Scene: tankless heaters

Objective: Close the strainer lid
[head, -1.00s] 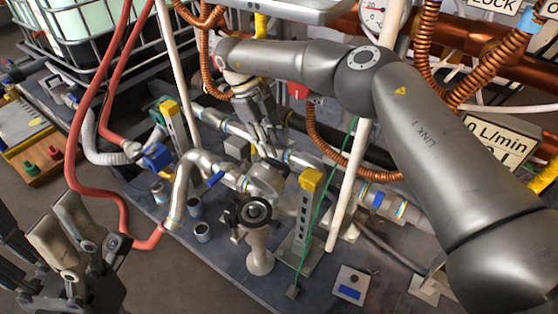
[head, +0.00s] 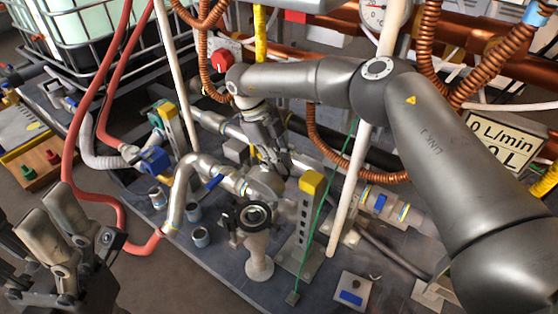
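The strainer (head: 258,247) appears to be the upright light metal body at the front of the pipework. A dark round ring (head: 256,215) is at its top; I cannot tell whether this is the lid or the open mouth. A rounded metal part (head: 266,181) sits just behind it on the pipe. My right gripper (head: 276,160) points down just behind this part, with its fingers partly hidden and blurred into the pipework. I cannot tell whether it touches anything. My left gripper (head: 55,225) is at the lower left, away from the strainer, its fingers apart and empty.
A yellow-capped post (head: 307,205) stands right of the strainer, with a green cord (head: 331,210) beside it. A white pole (head: 352,185) rises further right. Small cups (head: 200,237) stand left of the strainer. Red hoses (head: 90,100) hang between it and my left gripper.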

